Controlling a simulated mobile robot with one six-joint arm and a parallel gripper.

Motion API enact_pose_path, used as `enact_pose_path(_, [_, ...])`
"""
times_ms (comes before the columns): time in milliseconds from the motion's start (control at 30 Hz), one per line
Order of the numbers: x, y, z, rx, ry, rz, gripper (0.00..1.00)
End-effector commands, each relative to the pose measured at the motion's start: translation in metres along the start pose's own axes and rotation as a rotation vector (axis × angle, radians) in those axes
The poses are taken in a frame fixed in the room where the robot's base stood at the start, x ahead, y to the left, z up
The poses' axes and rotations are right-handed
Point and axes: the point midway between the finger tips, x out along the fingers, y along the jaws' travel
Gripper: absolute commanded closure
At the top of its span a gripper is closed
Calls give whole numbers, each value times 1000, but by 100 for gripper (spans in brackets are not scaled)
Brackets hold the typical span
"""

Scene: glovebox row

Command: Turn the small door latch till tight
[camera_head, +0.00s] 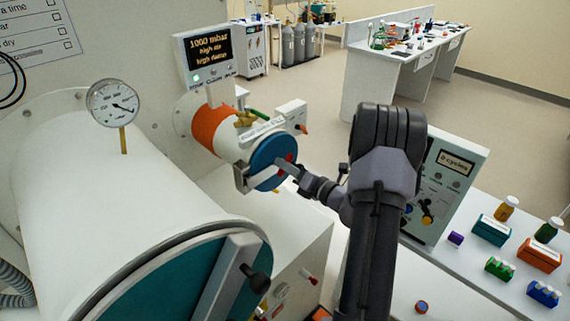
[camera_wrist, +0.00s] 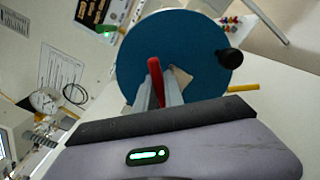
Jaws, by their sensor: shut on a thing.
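The small door (camera_head: 266,160) is a blue round disc on the end of the small white and orange chamber (camera_head: 212,127). It fills the upper middle of the wrist view (camera_wrist: 190,40). The red latch (camera_wrist: 154,70) stands out from the door's face, and a little red shows in the head view (camera_head: 290,158). My gripper (camera_wrist: 160,92) has its fingers at the latch and is shut on it. In the head view my gripper (camera_head: 287,166) reaches the door from the right. The fingers partly hide the latch, so its exact angle is hard to tell.
The large chamber (camera_head: 110,200) with its teal door (camera_head: 165,285) stands at left. A pressure gauge (camera_head: 113,103) and a display (camera_head: 207,48) stand behind. A control box reading "0 cycles" (camera_head: 452,180) is right of my arm. Bottles and coloured boxes (camera_head: 490,230) stand on the right bench.

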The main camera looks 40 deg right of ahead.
Motion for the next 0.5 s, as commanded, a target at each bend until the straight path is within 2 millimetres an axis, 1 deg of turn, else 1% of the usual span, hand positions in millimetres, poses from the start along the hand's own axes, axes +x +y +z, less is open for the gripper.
enact_pose_path(333, [0, 0, 0, 3, 0, 0, 100])
enact_pose_path(367, [0, 0, 0, 3, 0, 0, 81])
enact_pose_path(400, [0, 0, 0, 3, 0, 0, 73])
enact_pose_path(433, [0, 0, 0, 3, 0, 0, 68])
enact_pose_path(467, [0, 0, 0, 3, 0, 0, 65])
enact_pose_path(500, [0, 0, 0, 2, 0, 0, 65])
